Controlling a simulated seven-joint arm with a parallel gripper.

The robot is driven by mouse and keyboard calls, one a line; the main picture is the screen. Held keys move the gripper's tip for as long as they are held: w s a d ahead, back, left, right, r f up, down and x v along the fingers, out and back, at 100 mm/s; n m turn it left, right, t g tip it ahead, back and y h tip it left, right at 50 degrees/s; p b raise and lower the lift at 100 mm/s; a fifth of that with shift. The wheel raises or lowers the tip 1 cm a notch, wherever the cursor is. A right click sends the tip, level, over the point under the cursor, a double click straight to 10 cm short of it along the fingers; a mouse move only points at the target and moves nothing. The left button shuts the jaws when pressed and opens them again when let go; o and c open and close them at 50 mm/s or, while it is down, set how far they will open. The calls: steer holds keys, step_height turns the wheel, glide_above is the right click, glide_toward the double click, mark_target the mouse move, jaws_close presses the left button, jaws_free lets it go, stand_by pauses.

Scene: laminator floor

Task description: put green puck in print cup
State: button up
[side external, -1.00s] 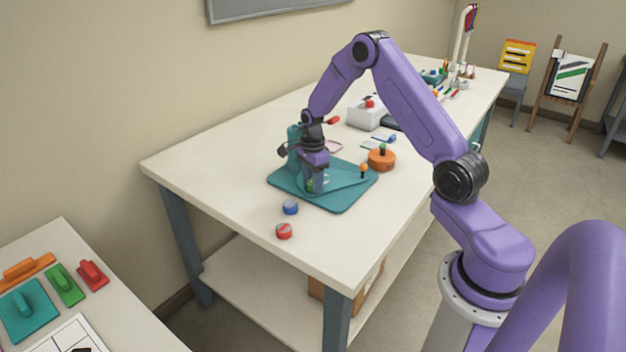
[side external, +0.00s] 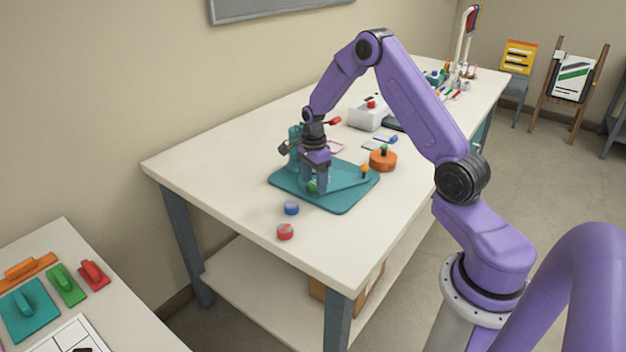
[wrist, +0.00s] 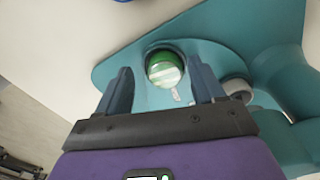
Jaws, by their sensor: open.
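The green puck (wrist: 164,72) has a pale stripe across its top. In the wrist view it sits in a round, dark-rimmed recess, which looks like the print cup (wrist: 150,52), on the teal press base (wrist: 110,72). My gripper (wrist: 162,80) is open, with one finger on each side of the puck and visible gaps between. In the side view my gripper (side external: 315,187) points down low over the teal base (side external: 345,203), and the green puck (side external: 312,187) shows partly between the fingers. How deep the puck sits is hard to tell.
A blue puck (side external: 291,208) and a red puck (side external: 285,232) lie on the table in front of the base. An orange round pot (side external: 383,160) stands to its right. The press's teal upright (side external: 296,142) rises close behind my gripper. The table's front is mostly clear.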

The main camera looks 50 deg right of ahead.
mark_target(314, 184)
step_height(314, 184, up, 11)
steer(key=s+a+r+n, duration=0.2)
steer(key=a+n, duration=0.2)
steer(key=a, duration=0.2)
steer(key=s+a+r+n, duration=0.2)
steer(key=a+n, duration=0.3)
steer(key=a, duration=0.1)
steer(key=s+a+r+n, duration=0.1)
steer(key=s+a+n, duration=0.55)
steer(key=s, duration=0.25)
steer(key=s+a+r+n, duration=0.1)
steer(key=s+a+n, duration=0.4)
steer(key=s+n, duration=0.3)
steer(key=s+d+n, duration=0.1)
steer(key=s+n, duration=1)
steer(key=s, duration=0.2)
steer(key=shift+f+t, duration=0.25)
steer(key=shift+t, duration=0.05)
